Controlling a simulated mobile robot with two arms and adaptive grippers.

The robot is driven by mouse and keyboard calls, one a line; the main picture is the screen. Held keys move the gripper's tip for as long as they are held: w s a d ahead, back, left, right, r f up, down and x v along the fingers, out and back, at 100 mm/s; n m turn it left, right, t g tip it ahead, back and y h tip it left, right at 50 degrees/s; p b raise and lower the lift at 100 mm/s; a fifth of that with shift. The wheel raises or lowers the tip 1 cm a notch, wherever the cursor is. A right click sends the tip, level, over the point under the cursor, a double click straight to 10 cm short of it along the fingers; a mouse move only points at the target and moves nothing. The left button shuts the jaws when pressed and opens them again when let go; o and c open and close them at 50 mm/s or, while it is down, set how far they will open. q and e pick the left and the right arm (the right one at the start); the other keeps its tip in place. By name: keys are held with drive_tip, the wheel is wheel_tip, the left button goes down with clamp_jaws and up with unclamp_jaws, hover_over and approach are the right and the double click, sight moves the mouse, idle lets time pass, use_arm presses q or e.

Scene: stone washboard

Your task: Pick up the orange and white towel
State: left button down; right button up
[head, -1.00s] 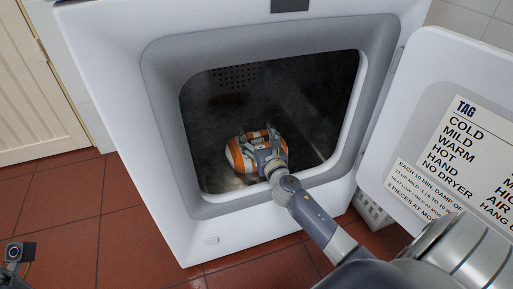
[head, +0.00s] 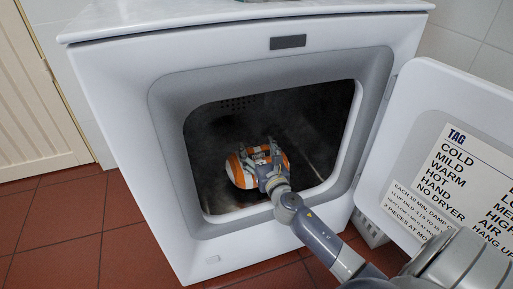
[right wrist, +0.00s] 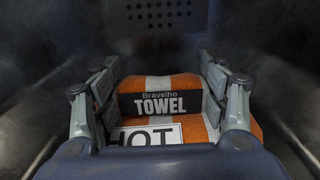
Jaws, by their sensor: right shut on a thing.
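The orange and white towel (head: 236,171) is a rolled bundle inside the dark drum of the white dryer (head: 117,120). My right gripper (head: 262,153) reaches in through the open doorway and is shut on the towel, one finger on each side. In the right wrist view the towel (right wrist: 188,84) sits between the two fingers of the gripper (right wrist: 160,95). A black band on it reads "Bravelho TOWEL", and a white label reads "HOT". Part of the towel is hidden behind the gripper. My left gripper is not in view.
The dryer's door (head: 420,130) stands open at the right, with a printed label. The doorway's grey rim (head: 170,130) surrounds my right arm. Red floor tiles (head: 60,235) are clear at the left, in front of a cream door (head: 35,95).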

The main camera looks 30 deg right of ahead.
drive_tip(key=a+r+p+v, duration=0.1)
drive_tip(key=a+v, duration=0.1)
drive_tip(key=v, duration=1.2)
drive_tip(key=shift+a, duration=0.25)
drive_tip(key=shift+f, duration=0.1)
